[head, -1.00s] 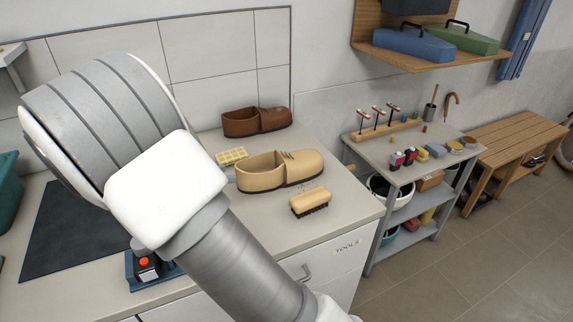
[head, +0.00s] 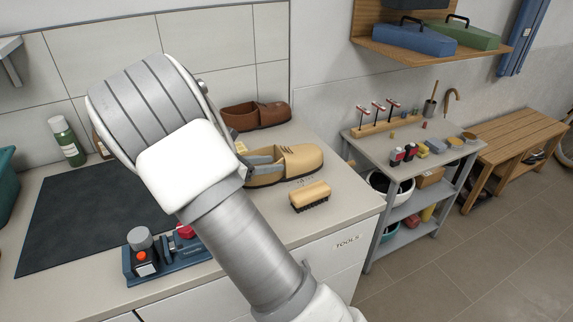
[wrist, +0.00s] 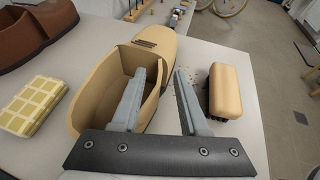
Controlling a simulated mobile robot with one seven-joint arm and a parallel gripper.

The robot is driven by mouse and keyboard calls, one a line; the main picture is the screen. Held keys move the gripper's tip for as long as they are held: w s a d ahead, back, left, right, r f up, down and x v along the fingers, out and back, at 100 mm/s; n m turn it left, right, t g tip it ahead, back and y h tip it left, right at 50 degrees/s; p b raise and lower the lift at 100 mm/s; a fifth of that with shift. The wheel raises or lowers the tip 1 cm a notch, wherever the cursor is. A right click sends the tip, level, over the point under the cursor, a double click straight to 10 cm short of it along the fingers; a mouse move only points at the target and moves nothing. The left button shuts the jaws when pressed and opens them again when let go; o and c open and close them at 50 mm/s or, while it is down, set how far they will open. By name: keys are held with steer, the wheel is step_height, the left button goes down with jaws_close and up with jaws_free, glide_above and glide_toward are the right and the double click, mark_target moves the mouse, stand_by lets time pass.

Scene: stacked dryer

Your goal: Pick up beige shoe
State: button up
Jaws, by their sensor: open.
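The beige shoe (head: 296,162) stands on the counter, toe to the right in the head view, its rear partly hidden by my arm and gripper. In the wrist view the beige shoe (wrist: 115,73) has its opening facing up. My gripper (wrist: 168,85) is open and empty between its fingers. The left finger reaches over or into the shoe's opening and the right finger is outside, past the shoe's right side wall. My gripper also shows at the shoe's heel end in the head view (head: 262,163); exact contact cannot be told.
A brush (head: 311,195) with a wooden back lies close to the right finger, in front of the shoe. A brown shoe (head: 256,115) stands behind. A yellow gridded block (wrist: 34,105) lies at left in the wrist view. The counter (head: 345,196) ends at right.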

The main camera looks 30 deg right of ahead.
steer(key=shift+x, duration=1)
jaws_close()
stand_by(0.7)
